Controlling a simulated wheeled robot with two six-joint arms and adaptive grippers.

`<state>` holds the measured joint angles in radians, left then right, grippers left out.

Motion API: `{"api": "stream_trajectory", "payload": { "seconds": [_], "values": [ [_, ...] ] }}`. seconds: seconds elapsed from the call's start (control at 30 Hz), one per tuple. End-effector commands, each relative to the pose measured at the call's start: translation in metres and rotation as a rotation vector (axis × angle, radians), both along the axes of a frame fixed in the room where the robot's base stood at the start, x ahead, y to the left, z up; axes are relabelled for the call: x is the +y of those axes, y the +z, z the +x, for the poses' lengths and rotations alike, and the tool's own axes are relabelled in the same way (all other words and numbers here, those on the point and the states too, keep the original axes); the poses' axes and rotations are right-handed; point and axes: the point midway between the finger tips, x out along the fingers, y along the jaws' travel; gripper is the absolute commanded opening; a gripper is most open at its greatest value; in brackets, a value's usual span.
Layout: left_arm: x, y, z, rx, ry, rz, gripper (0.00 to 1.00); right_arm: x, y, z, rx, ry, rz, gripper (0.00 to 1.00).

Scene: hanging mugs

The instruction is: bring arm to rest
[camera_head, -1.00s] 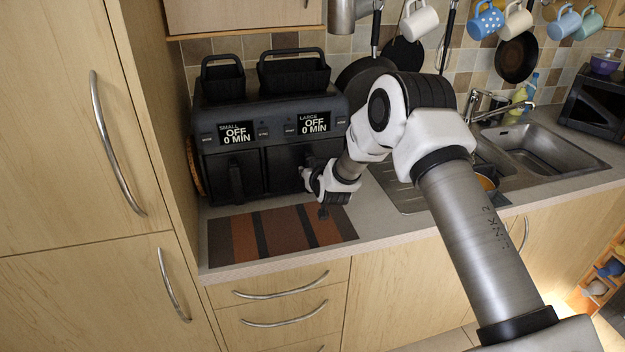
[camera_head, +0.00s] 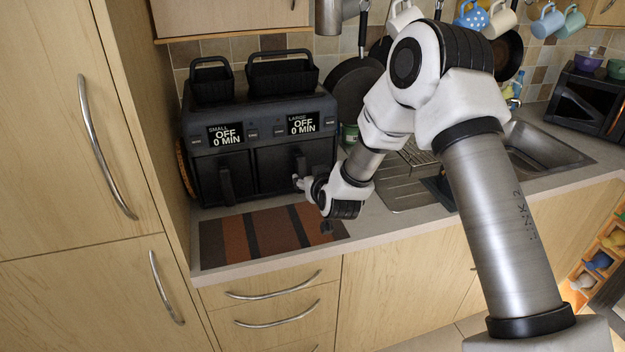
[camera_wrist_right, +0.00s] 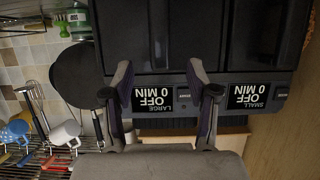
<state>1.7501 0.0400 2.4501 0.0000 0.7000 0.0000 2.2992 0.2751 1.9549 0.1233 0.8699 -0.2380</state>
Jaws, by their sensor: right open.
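My right arm (camera_head: 485,220) comes in from the lower right in the head view. It bends at a high white elbow and reaches down to the wrist (camera_head: 345,195), in front of the right side of the black air fryer (camera_head: 262,112). My right gripper is largely hidden there by its own wrist. In the right wrist view the right gripper (camera_wrist_right: 159,72) has two fingers spread apart, with nothing between them. Beyond them is the air fryer's front (camera_wrist_right: 205,95), upside down, with both displays reading OFF. My left gripper is in neither view.
A brown and orange striped mat (camera_head: 213,248) lies on the counter below the air fryer. A sink (camera_head: 545,150) is behind my arm. Mugs (camera_head: 548,22) and pans (camera_head: 352,88) hang along the back wall. A tall cupboard (camera_head: 60,150) stands at the left.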

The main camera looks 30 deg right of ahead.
Motion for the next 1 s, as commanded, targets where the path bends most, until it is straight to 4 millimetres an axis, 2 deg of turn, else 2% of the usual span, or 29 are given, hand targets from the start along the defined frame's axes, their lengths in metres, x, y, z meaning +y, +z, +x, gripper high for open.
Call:
{"api": "stream_trajectory", "payload": {
  "seconds": [0.1,0.2,0.63,0.7,0.77,0.87,0.97,1.0],
  "values": [
    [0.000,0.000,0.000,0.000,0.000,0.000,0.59,0.004,0.007,-0.016,0.000,-0.001,0.002,0.58],
    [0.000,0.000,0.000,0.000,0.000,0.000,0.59,0.005,0.009,-0.021,0.000,-0.001,0.001,0.58],
    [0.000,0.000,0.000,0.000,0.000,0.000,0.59,0.005,0.009,-0.021,0.000,-0.001,0.000,0.58],
    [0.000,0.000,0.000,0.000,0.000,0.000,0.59,0.006,0.004,-0.023,0.010,0.002,0.001,0.58],
    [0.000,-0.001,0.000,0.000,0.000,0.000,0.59,0.011,-0.009,-0.029,0.039,0.010,0.005,0.58],
    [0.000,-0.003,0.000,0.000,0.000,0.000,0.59,0.026,-0.056,-0.053,0.148,0.039,0.019,0.58],
    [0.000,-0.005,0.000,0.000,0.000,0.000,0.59,0.048,-0.124,-0.099,0.320,0.080,0.045,0.58],
    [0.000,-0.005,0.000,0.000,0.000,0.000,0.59,0.058,-0.152,-0.123,0.400,0.097,0.057,0.58]
  ]
}}
